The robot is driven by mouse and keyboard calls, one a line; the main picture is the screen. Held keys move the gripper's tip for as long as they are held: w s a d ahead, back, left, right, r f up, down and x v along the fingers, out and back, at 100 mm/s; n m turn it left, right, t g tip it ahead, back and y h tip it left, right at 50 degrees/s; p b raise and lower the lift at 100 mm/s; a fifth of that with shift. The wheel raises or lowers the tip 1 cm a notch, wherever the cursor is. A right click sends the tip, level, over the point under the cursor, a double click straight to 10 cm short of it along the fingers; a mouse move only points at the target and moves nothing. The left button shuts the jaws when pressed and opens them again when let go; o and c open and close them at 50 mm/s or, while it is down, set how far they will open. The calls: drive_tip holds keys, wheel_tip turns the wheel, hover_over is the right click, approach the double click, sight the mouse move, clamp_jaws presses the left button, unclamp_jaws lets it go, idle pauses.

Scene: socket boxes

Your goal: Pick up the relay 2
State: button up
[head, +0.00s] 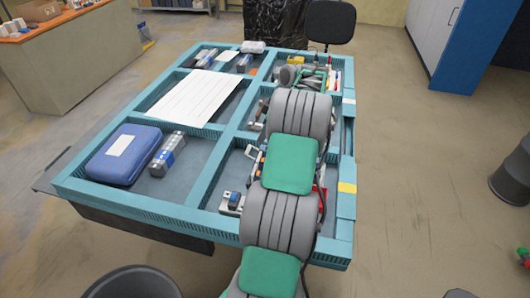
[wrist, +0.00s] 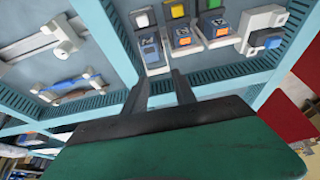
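Several small modules with orange labels sit in a tray compartment in the wrist view. In the head view my own arm hides much of the right-hand compartments.
The blue divided tray table (head: 205,195) has raised walls between compartments. A blue case (head: 125,165) and a grey device (head: 168,152) lie at its near left. A white sheet (head: 195,98) lies in the middle.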

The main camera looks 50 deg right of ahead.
drive_tip(key=f, duration=0.3)
drive_tip(key=f+p, duration=0.1)
drive_tip(key=f, duration=0.1)
drive_tip(key=d+f+p, duration=0.1)
drive_tip(key=f, duration=0.2)
drive_tip(key=shift+w+f, duration=0.25)
drive_tip(key=shift+f, duration=0.1)
drive_tip(key=shift+a, duration=0.1)
clamp_jaws()
